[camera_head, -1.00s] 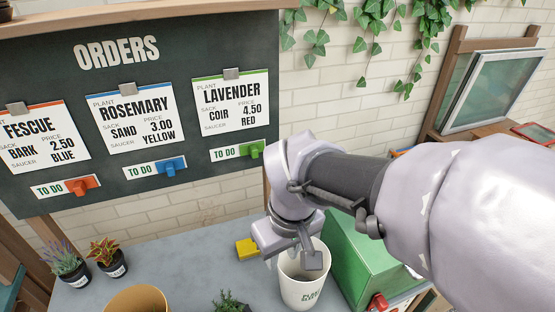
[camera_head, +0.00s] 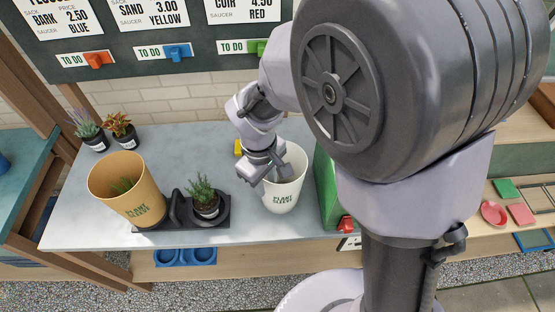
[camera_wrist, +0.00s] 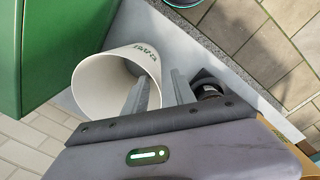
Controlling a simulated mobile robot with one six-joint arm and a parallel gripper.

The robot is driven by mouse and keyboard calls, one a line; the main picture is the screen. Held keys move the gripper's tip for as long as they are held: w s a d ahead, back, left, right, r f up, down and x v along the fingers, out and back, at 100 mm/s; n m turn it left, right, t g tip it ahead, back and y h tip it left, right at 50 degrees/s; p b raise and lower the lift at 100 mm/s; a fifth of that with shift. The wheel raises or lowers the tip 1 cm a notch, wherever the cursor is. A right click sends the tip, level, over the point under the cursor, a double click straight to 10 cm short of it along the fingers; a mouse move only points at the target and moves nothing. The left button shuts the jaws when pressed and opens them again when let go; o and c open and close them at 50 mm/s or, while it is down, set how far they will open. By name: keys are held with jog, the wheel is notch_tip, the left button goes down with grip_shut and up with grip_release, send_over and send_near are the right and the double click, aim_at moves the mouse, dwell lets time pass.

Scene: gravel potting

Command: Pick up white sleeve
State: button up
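The white sleeve (camera_head: 285,196), a tapered open-topped cup with green lettering, stands upright on the grey counter. In the wrist view the sleeve (camera_wrist: 100,82) shows its open mouth. My gripper (camera_head: 274,174) is at the sleeve's left rim in the head view. In the wrist view my gripper (camera_wrist: 161,77) has its two fingers apart, one over the sleeve's mouth and the other outside its wall. The sleeve's wall lies between them. I cannot tell whether either finger touches it.
A green box (camera_head: 325,185) stands close to the sleeve's right. To the left, a tan sleeve (camera_head: 128,190) and a small potted plant (camera_head: 204,199) stand on a black tray (camera_head: 180,225). A yellow item (camera_head: 238,148) is behind my gripper.

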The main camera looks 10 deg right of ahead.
aim_at(269, 189)
jog(key=f, duration=0.1)
jog(key=f+b, duration=0.1)
jog(key=f, duration=0.1)
jog(key=f+b, duration=0.1)
jog(key=shift+w+d+f, duration=0.3)
jog(key=shift+f, duration=0.1)
jog(key=shift+r, duration=0.1)
grip_shut()
dwell(0.8)
